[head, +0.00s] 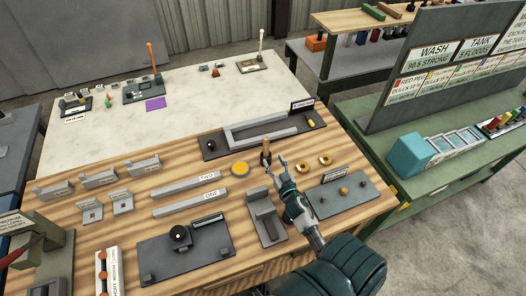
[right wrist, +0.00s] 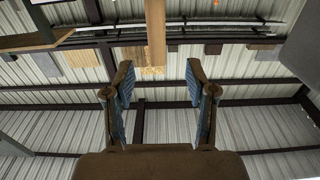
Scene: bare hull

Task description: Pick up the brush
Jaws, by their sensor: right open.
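A small upright item with a brown wooden upper part (head: 266,146), which looks like the brush, stands on the wooden workbench (head: 120,228). Its lower part is dark and partly hidden by my fingers. My right gripper (head: 277,170) is just in front of it, open and apparently empty, with its fingers toward it. In the right wrist view the two blue-padded fingers (right wrist: 160,85) are wide apart. A wooden bar (right wrist: 155,28), probably the handle, shows beyond the fingertips in the middle, with no visible contact. My left gripper does not show.
A yellow disc (head: 239,169) lies left of the gripper, and yellow rings (head: 303,169) lie to the right. A grey angled frame (head: 262,130) is behind. A grey block (head: 265,218) and a dark plate (head: 343,193) with knobs are nearer.

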